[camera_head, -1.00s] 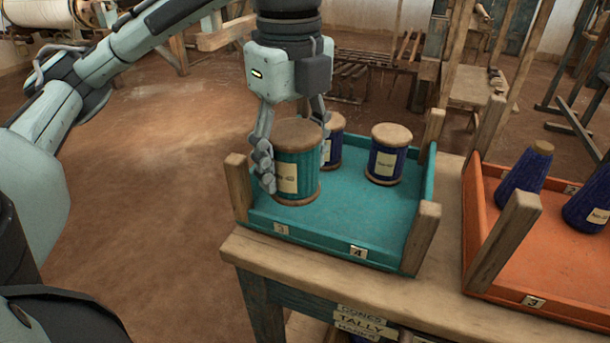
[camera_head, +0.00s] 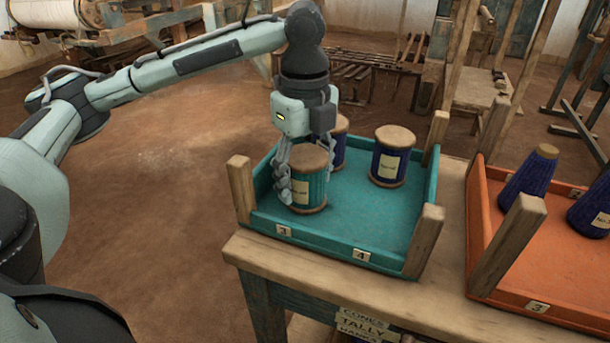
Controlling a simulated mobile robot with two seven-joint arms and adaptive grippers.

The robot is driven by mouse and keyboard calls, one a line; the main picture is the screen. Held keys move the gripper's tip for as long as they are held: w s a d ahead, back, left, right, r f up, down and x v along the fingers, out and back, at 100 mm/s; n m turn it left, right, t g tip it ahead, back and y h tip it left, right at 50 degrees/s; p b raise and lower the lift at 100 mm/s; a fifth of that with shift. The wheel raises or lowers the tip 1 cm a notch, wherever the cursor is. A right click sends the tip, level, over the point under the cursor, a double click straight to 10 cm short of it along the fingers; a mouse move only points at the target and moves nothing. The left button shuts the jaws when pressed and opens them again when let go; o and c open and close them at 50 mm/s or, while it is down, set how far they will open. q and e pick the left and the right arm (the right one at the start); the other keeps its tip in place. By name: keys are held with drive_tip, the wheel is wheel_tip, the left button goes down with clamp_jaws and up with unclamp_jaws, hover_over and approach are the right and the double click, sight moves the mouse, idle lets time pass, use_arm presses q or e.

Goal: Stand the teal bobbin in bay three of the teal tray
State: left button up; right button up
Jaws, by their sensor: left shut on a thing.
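The teal bobbin (camera_head: 309,190) is upright at the near left of the teal tray (camera_head: 372,217), behind the label 3 on the front rim. My left gripper (camera_head: 300,185) comes down from above and is shut on it, with fingers around its sides. The bobbin's lower flange is at or close to the tray floor; I cannot tell if it touches. A blue bobbin (camera_head: 389,157) stands in the back right of the tray. Another blue bobbin (camera_head: 340,146) stands at the back left, partly hidden. My right gripper is not in view.
The tray has wooden corner posts (camera_head: 242,188) and sits on a wooden bench (camera_head: 400,296). The tray floor behind label 4 (camera_head: 361,255) is clear. To the right is an orange tray (camera_head: 555,270) with blue cones (camera_head: 527,180).

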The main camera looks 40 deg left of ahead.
use_arm(q)
drive_tip(key=o, duration=1.2)
drive_tip(key=shift+f, duration=0.15)
drive_tip(key=shift+o, duration=0.2)
wheel_tip(320, 180, up, 12)
drive_tip(key=shift+r, duration=0.2)
